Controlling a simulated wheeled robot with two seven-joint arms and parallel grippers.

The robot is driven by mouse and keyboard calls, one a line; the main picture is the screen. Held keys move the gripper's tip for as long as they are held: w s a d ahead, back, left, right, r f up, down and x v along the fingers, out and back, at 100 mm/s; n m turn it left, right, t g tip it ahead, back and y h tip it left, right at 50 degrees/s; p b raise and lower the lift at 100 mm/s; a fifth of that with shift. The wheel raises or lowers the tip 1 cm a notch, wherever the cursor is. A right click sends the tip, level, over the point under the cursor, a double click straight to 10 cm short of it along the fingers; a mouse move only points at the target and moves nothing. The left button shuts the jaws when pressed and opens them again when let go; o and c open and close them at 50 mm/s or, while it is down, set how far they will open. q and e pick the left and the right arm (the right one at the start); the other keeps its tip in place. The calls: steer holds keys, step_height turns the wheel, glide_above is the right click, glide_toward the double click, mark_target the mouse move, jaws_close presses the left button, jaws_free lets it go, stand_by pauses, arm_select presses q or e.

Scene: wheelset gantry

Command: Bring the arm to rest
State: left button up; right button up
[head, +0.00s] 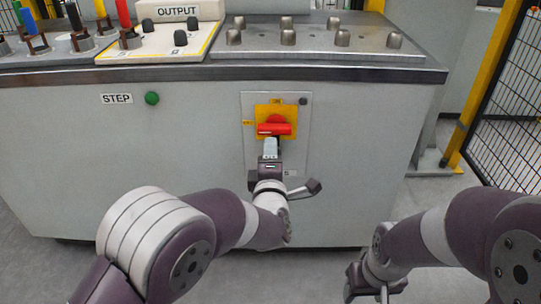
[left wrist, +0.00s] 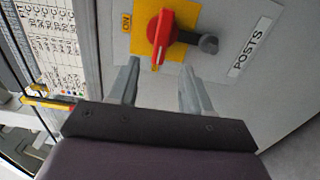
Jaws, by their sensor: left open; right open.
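My left gripper (head: 270,147) is in front of the cabinet's front panel, just below the red rotary switch handle (head: 274,129) on its yellow plate (head: 262,112). In the head view the handle lies roughly horizontal. In the left wrist view the left gripper's two fingers (left wrist: 160,78) are apart with nothing between them. The red handle (left wrist: 160,36) is beyond the fingertips, and I see a gap to it. My right gripper (head: 374,292) hangs low at the bottom edge of the head view, away from the cabinet, and its fingertips are partly cut off.
The grey cabinet (head: 180,170) fills the front, with a green button (head: 152,98) beside a STEP label (head: 117,98). Its top carries several metal pegs (head: 341,37) and an OUTPUT block (head: 178,11). A yellow post and mesh fence (head: 505,120) stand at right. Floor shows at right.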

arm_select(q)
steer(key=s, duration=0.3)
steer(key=shift+s, duration=0.1)
